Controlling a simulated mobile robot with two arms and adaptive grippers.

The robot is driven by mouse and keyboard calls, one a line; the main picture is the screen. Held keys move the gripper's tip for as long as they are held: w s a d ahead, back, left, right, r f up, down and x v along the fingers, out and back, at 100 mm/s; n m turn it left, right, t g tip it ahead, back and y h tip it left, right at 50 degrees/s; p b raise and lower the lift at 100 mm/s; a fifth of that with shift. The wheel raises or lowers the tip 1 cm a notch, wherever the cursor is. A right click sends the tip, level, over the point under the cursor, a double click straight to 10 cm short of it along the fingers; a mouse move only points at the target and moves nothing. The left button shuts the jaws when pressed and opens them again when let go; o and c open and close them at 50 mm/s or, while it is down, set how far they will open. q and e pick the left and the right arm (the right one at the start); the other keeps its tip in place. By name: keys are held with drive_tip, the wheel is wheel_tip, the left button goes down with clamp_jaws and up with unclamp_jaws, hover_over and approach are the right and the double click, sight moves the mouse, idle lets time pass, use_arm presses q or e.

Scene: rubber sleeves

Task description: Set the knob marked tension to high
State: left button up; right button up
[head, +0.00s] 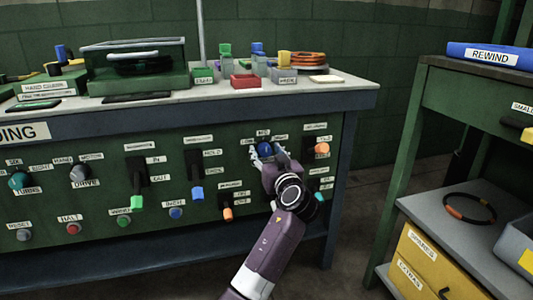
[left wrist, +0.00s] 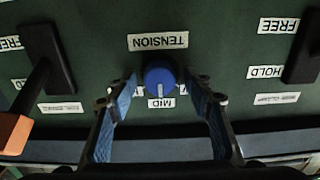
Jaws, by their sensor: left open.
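The tension knob (left wrist: 160,76) is a round blue knob on the dark green panel. In the left wrist view, which is upside down, the TENSION label (left wrist: 158,42) and the MID label (left wrist: 161,103) sit on opposite sides of it. Small white labels beside the knob are mostly hidden by the fingers, so I cannot read them. My left gripper (left wrist: 163,98) is open, with one blue-padded finger on each side of the knob and visible gaps. In the head view, the blue knob (head: 265,149) shows between the fingers of my left gripper (head: 268,157). My right gripper is not in view.
Slide switches flank the knob: one with an orange handle (left wrist: 14,132) and a dark one (left wrist: 303,52) in the left wrist view. The bench top (head: 335,94) above holds blocks and a red tray (head: 245,81). A green shelf unit (head: 428,90) stands at right.

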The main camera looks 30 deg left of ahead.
use_arm(q)
drive_tip(key=shift+c, duration=0.2)
drive_tip(key=c, duration=1.1)
